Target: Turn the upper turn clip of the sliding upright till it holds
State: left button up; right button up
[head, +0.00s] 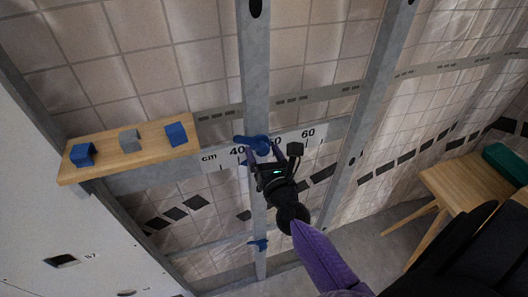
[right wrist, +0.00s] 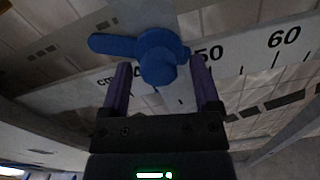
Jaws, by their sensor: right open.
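The sliding upright (head: 254,65) is a grey metal post crossing a rail with a white cm scale (head: 308,136). Its blue upper turn clip (head: 246,139) sits where post and rail cross, near the 50 mark. In the right wrist view the clip (right wrist: 158,66) has a round knob, with its long lever pointing left, roughly along the scale. My right gripper (head: 262,155) is open at the clip. Its purple fingers (right wrist: 162,80) stand left and right of the knob; I cannot tell whether they touch it. A blue lower clip (head: 258,244) is further down. My left gripper is out of view.
A wooden shelf (head: 112,155) with two blue blocks and one grey block juts out at left. A white panel (head: 50,215) fills the lower left. Another upright (head: 362,125) stands to the right. A wooden table (head: 455,190) with a green box (head: 507,164) is at far right.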

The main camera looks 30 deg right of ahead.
grip_shut()
jog(key=shift+n, duration=0.3)
jog(key=n, duration=0.5)
jog(key=shift+d+p, duration=0.1)
jog(key=shift+p, duration=0.2)
jog(key=n+p, duration=0.1)
jog(key=n, duration=0.5)
jog(key=shift+s+r, duration=0.1)
jog(key=n+p, duration=0.1)
jog(key=n, duration=0.5)
jog(key=shift+d+r, duration=0.1)
jog(key=n+p, duration=0.2)
jog(key=n, duration=0.4)
